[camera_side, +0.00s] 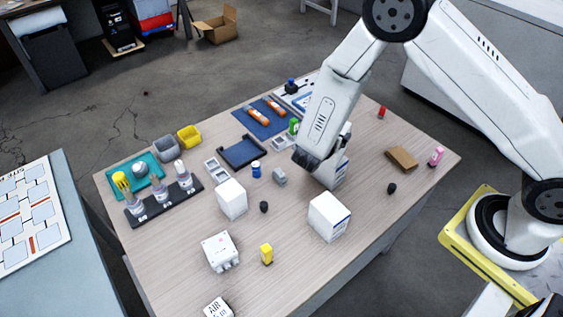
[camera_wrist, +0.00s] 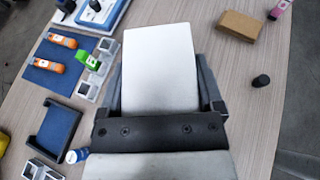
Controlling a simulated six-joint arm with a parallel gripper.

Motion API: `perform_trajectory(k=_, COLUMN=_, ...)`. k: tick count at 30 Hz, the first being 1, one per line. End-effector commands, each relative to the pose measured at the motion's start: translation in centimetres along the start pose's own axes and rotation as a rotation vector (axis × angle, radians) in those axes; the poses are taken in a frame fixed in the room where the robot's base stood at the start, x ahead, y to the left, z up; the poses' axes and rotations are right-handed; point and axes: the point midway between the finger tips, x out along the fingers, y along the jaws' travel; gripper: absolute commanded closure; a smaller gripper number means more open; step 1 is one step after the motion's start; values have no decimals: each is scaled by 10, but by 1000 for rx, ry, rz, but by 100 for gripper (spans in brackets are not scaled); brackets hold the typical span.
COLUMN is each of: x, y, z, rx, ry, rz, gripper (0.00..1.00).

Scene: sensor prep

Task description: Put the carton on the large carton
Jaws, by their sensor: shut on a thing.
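My gripper (camera_side: 322,163) is shut on a white carton (camera_side: 341,172) near the middle of the table; the arm hides much of the carton in the side view. In the wrist view, the white top of the held carton (camera_wrist: 160,65) lies between the two dark fingers of my gripper (camera_wrist: 162,95). Another white carton with blue markings (camera_side: 329,217), which looks like the large carton, stands upright in front of my gripper, with nothing on top. I cannot tell whether the held carton touches the table.
A plain white box (camera_side: 232,199) stands to the left. A brown box (camera_side: 401,159), a black cap (camera_side: 392,188) and a pink bottle (camera_side: 436,156) lie to the right. A white junction box (camera_side: 220,251) and a yellow item (camera_side: 266,253) are near the front.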

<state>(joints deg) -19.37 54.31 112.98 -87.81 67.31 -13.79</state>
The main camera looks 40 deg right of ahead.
Motion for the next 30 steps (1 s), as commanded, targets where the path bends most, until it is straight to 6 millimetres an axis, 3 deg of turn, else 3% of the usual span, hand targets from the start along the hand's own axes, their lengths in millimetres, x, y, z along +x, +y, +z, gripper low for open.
perform_trajectory(k=16, x=3, y=0, z=-7, rx=0, ry=0, rz=1, gripper=81)
perform_trajectory(k=17, x=3, y=0, z=-7, rx=0, ry=0, rz=1, gripper=6)
perform_trajectory(k=18, x=3, y=0, z=-7, rx=0, ry=0, rz=1, gripper=0)
perform_trajectory(k=30, x=1, y=0, z=-4, rx=1, ry=0, rz=1, gripper=0)
